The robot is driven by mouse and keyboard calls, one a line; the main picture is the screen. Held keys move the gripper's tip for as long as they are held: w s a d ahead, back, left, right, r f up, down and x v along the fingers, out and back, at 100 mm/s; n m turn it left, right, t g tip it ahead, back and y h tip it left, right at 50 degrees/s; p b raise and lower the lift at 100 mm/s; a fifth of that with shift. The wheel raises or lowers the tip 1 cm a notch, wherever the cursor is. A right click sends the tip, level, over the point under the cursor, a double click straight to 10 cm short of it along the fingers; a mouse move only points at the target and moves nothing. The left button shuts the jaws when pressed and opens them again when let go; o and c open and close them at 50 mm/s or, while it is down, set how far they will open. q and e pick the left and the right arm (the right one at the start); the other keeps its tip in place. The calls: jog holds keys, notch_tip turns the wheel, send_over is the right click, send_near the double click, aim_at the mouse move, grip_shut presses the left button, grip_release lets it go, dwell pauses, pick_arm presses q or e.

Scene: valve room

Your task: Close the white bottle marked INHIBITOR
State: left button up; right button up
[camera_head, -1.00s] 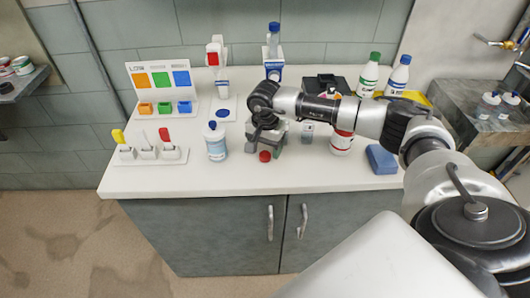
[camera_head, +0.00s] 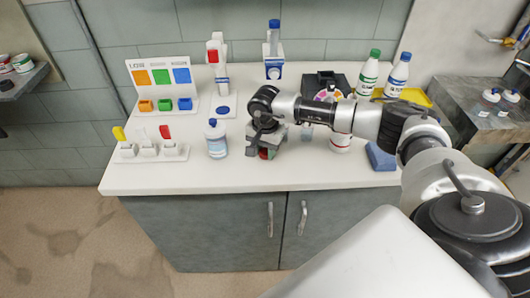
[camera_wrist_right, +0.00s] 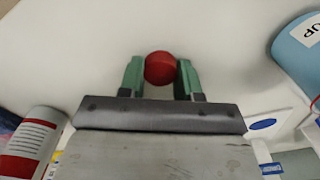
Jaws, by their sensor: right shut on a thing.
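A red cap (camera_head: 264,154) is at the counter's front middle, partly hidden by my right gripper (camera_head: 266,148). In the right wrist view the red cap (camera_wrist_right: 160,68) sits between the green fingertips of my right gripper (camera_wrist_right: 161,75), which is shut on it. I cannot tell whether the cap still touches the counter. A white bottle with a red label (camera_head: 341,142) stands to the right, its top hidden behind my right arm. The same bottle seems to show at the lower left of the wrist view (camera_wrist_right: 30,140). Its marking is unreadable. My left gripper is out of view.
A pale blue-labelled bottle with a blue cap (camera_head: 216,138) stands close left of my gripper. A blue block (camera_head: 380,158) lies at the right. Green-capped (camera_head: 369,73) and blue-capped (camera_head: 398,75) bottles stand behind my arm. The counter's front strip (camera_head: 200,176) is clear.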

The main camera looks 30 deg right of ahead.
aim_at(265, 151)
notch_tip(265, 151, up, 9)
jog(key=shift+f+b, duration=0.1)
jog(key=shift+b, duration=1)
jog(key=shift+r, duration=0.6)
jog(key=s+a+f+n, duration=0.3)
jog(key=s+a+n, duration=0.8)
jog(key=s+a, duration=0.2)
jog(key=shift+s+a+f+n, duration=0.3)
jog(key=shift+s+n, duration=0.1)
jog(key=shift+s, duration=0.65)
